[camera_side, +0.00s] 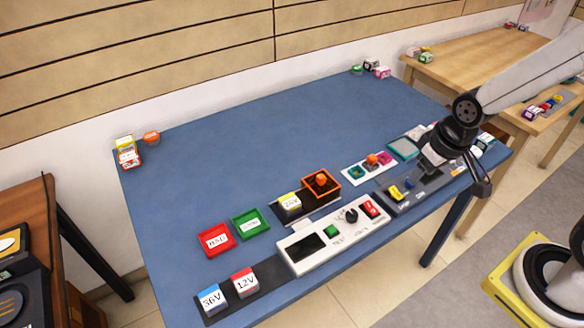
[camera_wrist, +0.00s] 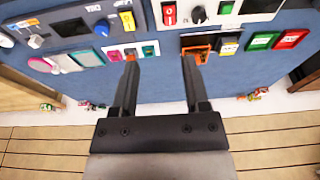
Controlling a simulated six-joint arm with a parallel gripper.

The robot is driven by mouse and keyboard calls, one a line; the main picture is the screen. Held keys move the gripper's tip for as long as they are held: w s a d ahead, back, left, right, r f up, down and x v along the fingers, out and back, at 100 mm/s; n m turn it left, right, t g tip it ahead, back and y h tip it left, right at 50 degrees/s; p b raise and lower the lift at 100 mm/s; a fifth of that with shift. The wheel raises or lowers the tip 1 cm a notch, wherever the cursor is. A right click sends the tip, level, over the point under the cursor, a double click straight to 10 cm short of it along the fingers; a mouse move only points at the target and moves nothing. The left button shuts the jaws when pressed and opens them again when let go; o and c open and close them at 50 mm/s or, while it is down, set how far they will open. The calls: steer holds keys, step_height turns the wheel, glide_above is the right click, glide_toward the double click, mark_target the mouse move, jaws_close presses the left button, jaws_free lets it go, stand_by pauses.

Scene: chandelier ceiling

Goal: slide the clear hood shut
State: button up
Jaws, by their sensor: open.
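The hood is an orange-edged box (camera_side: 321,186) with an orange knob on top, in the side view. It sits at the right end of a dark base plate (camera_side: 318,217). A block labelled 24V (camera_side: 289,205) stands on the plate's left part, outside the hood. In the wrist view the orange-edged hood (camera_wrist: 196,51) is partly hidden behind my right finger, with the 24V block (camera_wrist: 229,48) to its right. My gripper (camera_wrist: 160,62) is open and empty. In the side view my gripper (camera_side: 432,160) is right of the hood, apart from it, above the right-hand panels.
A white control panel (camera_side: 300,246) lies in front of the hood. Red (camera_side: 214,240) and green (camera_side: 251,223) trays are left. 36V (camera_side: 211,300) and 12V (camera_side: 244,284) blocks stand front left. A small white panel (camera_side: 353,177) lies right. The blue table's back is mostly clear.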

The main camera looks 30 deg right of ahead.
steer(key=shift+o, duration=0.4)
